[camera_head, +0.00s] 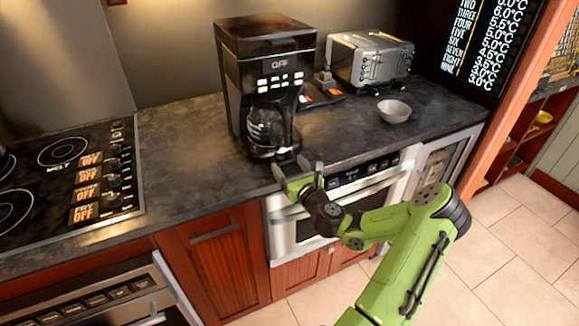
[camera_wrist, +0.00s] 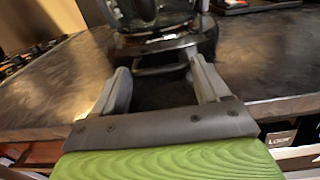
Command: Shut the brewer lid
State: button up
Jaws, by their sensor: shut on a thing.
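The brewer (camera_head: 229,85) is a tall black coffee maker on the counter, with a display, several lit buttons and a glass carafe (camera_head: 266,128) low in its front. Its lid (camera_head: 262,24) is the dark glossy top, which looks flat; I cannot tell whether a gap remains under it. My gripper (camera_head: 297,176) is low in front of the brewer at the counter's front edge, well below the lid. In the wrist view, its fingers (camera_wrist: 160,76) stand apart on either side of a dark part at the brewer's front; which part is unclear. The brewer's top is out of that view.
A silver toaster (camera_head: 370,60) stands behind to the right, with a small grey bowl (camera_head: 394,111) before it. A black stovetop (camera_head: 72,170) is at left. Below the counter are an oven-like drawer front (camera_head: 340,205) and a wooden cabinet (camera_head: 215,262). Bare counter (camera_head: 185,150) lies left of the brewer.

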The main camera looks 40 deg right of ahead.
jog(key=shift+s+f, duration=0.1)
jog(key=shift+s, duration=0.4)
jog(key=o, duration=1.3)
jog(key=shift+s, duration=0.1)
jog(key=shift+s+a, duration=0.1)
jog(key=p+v, duration=0.9)
jog(key=v, duration=0.6)
jog(key=shift+s+p, duration=0.25)
jog(key=shift+p, duration=0.1)
jog(key=shift+a, duration=0.1)
